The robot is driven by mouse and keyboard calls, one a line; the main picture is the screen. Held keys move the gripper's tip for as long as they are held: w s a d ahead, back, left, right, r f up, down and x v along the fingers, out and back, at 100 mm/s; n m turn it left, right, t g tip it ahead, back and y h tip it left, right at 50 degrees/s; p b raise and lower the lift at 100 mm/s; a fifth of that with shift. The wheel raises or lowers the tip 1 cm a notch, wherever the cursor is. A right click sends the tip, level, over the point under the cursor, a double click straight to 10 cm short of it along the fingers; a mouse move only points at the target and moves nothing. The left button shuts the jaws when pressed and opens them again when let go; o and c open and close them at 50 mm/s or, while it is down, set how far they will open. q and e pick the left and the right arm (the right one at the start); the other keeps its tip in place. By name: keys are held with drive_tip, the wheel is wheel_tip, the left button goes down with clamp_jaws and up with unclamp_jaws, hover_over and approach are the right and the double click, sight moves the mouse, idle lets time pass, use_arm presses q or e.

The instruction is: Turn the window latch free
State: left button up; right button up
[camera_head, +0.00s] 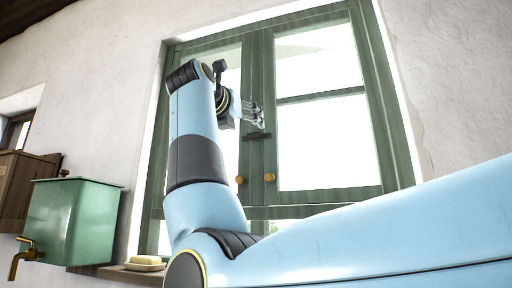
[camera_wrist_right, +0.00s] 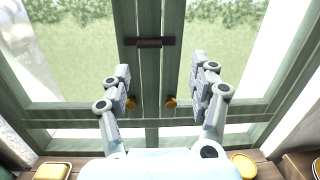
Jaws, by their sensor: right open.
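The green-framed window (camera_head: 268,90) has two casements that meet at a middle post, and both look closed. The dark latch (camera_head: 257,136) lies level across the meeting stiles; it also shows in the right wrist view (camera_wrist_right: 149,42), above and between my fingers. Two round brass knobs sit below it, one on each casement (camera_head: 269,177). My right gripper (camera_head: 262,118) is in front of the window close to the latch. In the right wrist view my right gripper (camera_wrist_right: 161,78) is open and empty, its fingers apart on either side of the stiles. My left gripper is not in view.
A green tank (camera_head: 73,222) with a brass tap (camera_head: 27,250) hangs on the left wall. A dish with a pale yellow block (camera_head: 146,260) stands on the sill (camera_head: 118,272). A yellow round thing (camera_wrist_right: 243,165) is at the sill's right in the wrist view.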

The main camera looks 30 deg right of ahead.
sight(253, 133)
drive_tip(key=shift+y, duration=0.8)
drive_tip(key=x, duration=1)
drive_tip(key=shift+w+a+r, duration=0.3)
drive_tip(key=shift+w+a, duration=0.05)
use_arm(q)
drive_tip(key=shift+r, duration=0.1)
